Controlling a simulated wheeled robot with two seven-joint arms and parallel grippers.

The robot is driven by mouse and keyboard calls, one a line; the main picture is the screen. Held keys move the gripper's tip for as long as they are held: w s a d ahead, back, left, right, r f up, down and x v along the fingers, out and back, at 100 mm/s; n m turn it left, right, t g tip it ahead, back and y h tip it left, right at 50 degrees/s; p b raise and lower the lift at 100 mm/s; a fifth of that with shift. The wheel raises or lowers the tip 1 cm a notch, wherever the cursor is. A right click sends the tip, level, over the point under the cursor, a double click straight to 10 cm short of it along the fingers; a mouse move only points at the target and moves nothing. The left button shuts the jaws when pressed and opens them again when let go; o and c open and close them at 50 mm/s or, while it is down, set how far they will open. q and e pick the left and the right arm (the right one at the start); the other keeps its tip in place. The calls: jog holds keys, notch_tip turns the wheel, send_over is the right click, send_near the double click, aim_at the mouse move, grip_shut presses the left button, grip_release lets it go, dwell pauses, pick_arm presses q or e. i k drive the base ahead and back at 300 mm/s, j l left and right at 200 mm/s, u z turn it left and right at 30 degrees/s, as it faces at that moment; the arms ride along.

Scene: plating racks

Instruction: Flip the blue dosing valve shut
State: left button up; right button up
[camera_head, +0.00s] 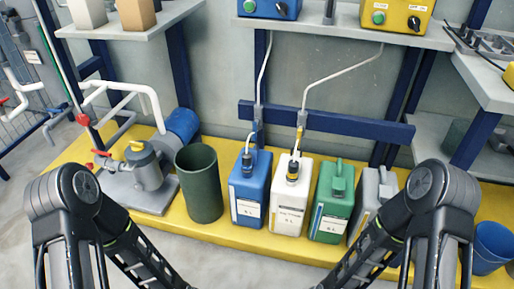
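Two dosing lines hang down the grey wall behind the canisters. On the left line, a small fitting with a blue part, which looks like the blue dosing valve (258,127), sits at the blue rail above the blue canister (248,197). It is too small to tell whether its handle is open or shut. The right line has a similar fitting with a yellow part (301,118) above the white canister (289,206). Both my arms come in at the lower corners, and their forearms run down out of the bottom edge. Neither gripper is in view.
A green canister (331,207) and a grey canister stand to the right on the yellow platform (262,239). A dark green bin (203,190) and a pump with red handles stand left. A shelf (345,30) with blue and yellow control boxes overhangs the lines.

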aim_at(250, 195)
jog(key=i+j+z, duration=0.2)
jog(key=i+j, duration=0.15)
jog(key=j, duration=0.25)
jog(key=i+j+z, duration=0.1)
jog(key=j, duration=0.2)
jog(key=i+j+z, duration=0.1)
jog(key=j, duration=0.25)
jog(key=i, duration=0.1)
